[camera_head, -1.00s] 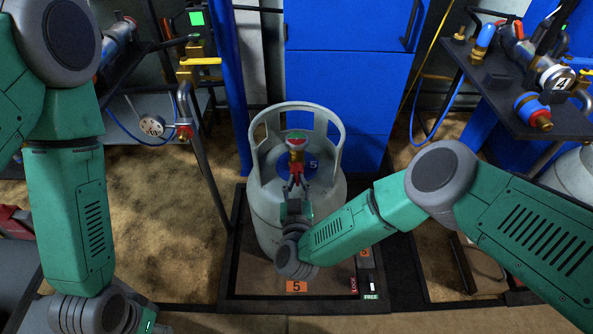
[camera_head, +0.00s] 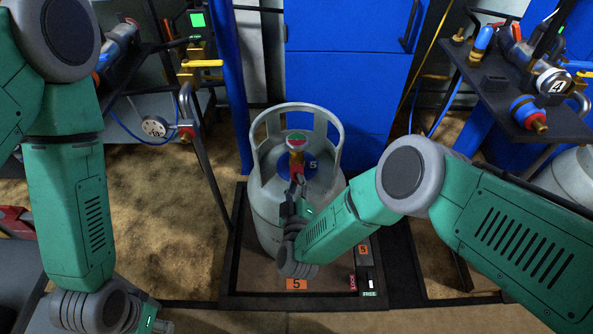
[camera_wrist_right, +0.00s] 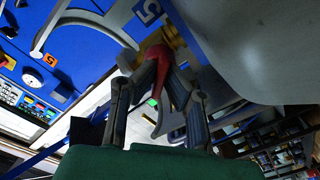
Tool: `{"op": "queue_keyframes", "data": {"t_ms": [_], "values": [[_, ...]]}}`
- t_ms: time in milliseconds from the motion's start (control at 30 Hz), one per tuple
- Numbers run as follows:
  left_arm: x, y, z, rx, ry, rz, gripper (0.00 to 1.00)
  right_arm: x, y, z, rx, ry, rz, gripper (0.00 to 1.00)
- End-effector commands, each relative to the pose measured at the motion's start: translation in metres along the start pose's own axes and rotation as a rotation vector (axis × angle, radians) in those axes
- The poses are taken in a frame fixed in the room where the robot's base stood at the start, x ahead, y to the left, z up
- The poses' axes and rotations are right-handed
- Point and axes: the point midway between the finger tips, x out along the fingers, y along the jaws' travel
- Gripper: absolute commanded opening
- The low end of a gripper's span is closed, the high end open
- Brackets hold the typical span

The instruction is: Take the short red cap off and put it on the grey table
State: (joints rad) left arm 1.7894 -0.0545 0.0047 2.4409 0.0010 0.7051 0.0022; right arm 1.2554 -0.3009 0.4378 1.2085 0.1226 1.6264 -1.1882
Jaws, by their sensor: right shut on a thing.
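A grey gas cylinder (camera_head: 270,222) stands upright with an open collar around its brass valve. The red cap (camera_head: 296,159) is at the valve; in the right wrist view it is a curved red piece (camera_wrist_right: 176,90) beside the brass fitting (camera_wrist_right: 158,42). My right gripper (camera_head: 298,182) is shut on the red cap, with its fingers on either side of it. Whether the cap is still seated on the valve is unclear. My left gripper (camera_head: 160,326) is at the bottom left edge, mostly cut off, far from the cylinder.
A dark grey shelf (camera_head: 490,75) at the upper right holds several valves and fittings. A grey surface (camera_head: 18,275) lies at the left edge. The cylinder stands on a framed base (camera_head: 250,284) before a blue cabinet (camera_head: 345,75). A thin pole stands left of it.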

Motion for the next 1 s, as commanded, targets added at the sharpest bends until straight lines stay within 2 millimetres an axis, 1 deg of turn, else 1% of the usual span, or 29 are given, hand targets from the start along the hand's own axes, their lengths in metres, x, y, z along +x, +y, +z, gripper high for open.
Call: {"op": "queue_keyframes", "data": {"t_ms": [100, 167, 300, 400, 667, 767, 1000], "values": [[0.0003, 0.0000, 0.0000, 0.000, 0.000, 0.000, 0.40, -0.0007, -0.0011, 0.0000, 0.001, 0.000, -0.003, 0.00], [-0.0004, 0.0000, 0.0000, 0.000, 0.000, 0.000, 0.40, -0.0009, -0.0012, -0.0009, -0.031, 0.002, -0.003, 0.00], [-0.0022, 0.0000, -0.0001, 0.000, 0.000, 0.000, 0.40, -0.0013, -0.0008, -0.0015, -0.220, 0.004, -0.002, 0.00], [-0.0019, 0.0000, 0.0000, 0.000, 0.000, 0.000, 0.40, -0.0014, -0.0005, -0.0003, -0.295, 0.001, -0.002, 0.00], [-0.0018, 0.0000, 0.0000, 0.000, 0.000, 0.000, 0.40, -0.0014, -0.0004, 0.0003, -0.308, 0.000, -0.002, 0.00], [-0.0013, 0.0000, 0.0000, 0.000, 0.000, 0.000, 0.40, -0.0017, -0.0010, -0.0014, -0.417, 0.005, -0.003, 0.00], [-0.0030, 0.0000, -0.0001, 0.000, 0.000, 0.000, 0.40, -0.0038, 0.0003, 0.0001, -0.401, 0.000, -0.002, 0.00]]}}
